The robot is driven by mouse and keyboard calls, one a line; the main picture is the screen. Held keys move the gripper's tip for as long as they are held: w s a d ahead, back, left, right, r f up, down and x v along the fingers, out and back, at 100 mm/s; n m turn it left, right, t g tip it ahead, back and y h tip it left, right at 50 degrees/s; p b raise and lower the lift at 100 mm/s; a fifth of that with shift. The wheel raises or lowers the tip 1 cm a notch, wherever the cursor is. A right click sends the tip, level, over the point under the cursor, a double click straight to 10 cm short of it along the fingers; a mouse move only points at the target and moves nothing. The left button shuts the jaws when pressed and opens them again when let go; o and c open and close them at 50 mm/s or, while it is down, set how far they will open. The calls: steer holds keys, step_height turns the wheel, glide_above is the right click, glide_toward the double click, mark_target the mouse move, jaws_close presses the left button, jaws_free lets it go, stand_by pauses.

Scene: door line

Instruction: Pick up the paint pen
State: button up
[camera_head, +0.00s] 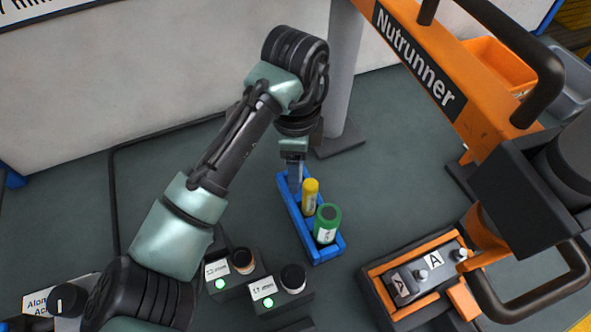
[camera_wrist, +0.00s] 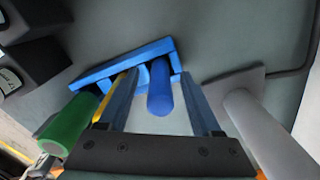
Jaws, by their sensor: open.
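A blue tray (camera_head: 325,250) on the dark floor-like surface holds a yellow pen-like cylinder (camera_head: 310,195) and a thicker green cylinder (camera_head: 327,222), both upright. The wrist view also shows the tray (camera_wrist: 120,62), the green cylinder (camera_wrist: 70,124), part of the yellow one (camera_wrist: 122,84) and a blue cylinder (camera_wrist: 160,92). I cannot tell for certain which one is the paint pen. My gripper (camera_head: 293,168) is over the tray's far end. In the wrist view its open fingers (camera_wrist: 159,78) stand on either side of the blue cylinder, with gaps visible. My gripper hides that cylinder in the head view.
A grey post (camera_head: 345,80) stands close behind the tray. Two dark boxes with green lights (camera_head: 280,287) sit in front left. An orange-framed fixture (camera_head: 420,285) is at right, below the orange Nutrunner arm (camera_head: 430,75). Orange and grey bins (camera_head: 500,68) are at the back right.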

steer(key=shift+c, duration=0.3)
jaws_close()
step_height(320, 180, up, 10)
steer(key=shift+f+p, duration=0.1)
steer(key=shift+p, duration=1.15)
